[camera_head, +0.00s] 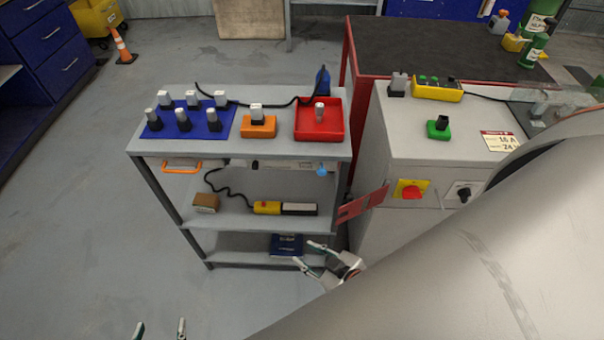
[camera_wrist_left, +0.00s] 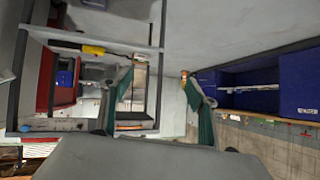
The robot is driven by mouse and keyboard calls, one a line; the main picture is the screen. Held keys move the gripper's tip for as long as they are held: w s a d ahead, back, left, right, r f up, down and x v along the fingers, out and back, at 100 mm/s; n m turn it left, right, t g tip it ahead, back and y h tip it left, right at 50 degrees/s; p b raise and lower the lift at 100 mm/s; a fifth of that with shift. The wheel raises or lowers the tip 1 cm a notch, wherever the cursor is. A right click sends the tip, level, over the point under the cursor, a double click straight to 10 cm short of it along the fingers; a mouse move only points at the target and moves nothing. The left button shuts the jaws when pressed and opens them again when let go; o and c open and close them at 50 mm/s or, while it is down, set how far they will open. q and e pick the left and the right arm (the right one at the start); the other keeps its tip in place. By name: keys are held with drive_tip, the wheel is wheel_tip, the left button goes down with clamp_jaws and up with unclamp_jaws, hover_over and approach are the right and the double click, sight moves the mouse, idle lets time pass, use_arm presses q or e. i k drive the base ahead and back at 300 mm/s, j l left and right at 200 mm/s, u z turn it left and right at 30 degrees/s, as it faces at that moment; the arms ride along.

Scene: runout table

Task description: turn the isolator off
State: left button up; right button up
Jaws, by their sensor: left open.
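The isolator (camera_head: 411,190) is a red rotary handle on a yellow plate, on the front face of the grey cabinet (camera_head: 377,138). The handle's exact angle is too small to tell. My left gripper (camera_head: 160,329) is at the bottom edge of the head view, far left of and nearer than the isolator. Its two green-padded fingers stand apart and empty in the left wrist view (camera_wrist_left: 158,100). My right gripper (camera_head: 308,253) is open and empty in front of the trolley's lower shelf, left of and below the isolator. The isolator is not recognisable in the left wrist view.
A black switch (camera_head: 463,194) sits right of the isolator. A red bar (camera_head: 362,205) sticks out left of it. The grey trolley (camera_head: 240,157) carries a blue mat with several tools, an orange block and a red tray (camera_head: 335,133). My large pale arm covers the lower right.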

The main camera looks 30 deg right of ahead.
sight(410, 191)
drive_tip(key=z, duration=1.85)
drive_tip(key=l+u, duration=0.2)
drive_tip(key=l, duration=0.45)
drive_tip(key=l+u, duration=0.25)
drive_tip(key=l, duration=0.35)
drive_tip(key=l+u, duration=0.2)
drive_tip(key=l, duration=0.45)
drive_tip(key=k+l+u, duration=0.2)
drive_tip(key=l, duration=0.4)
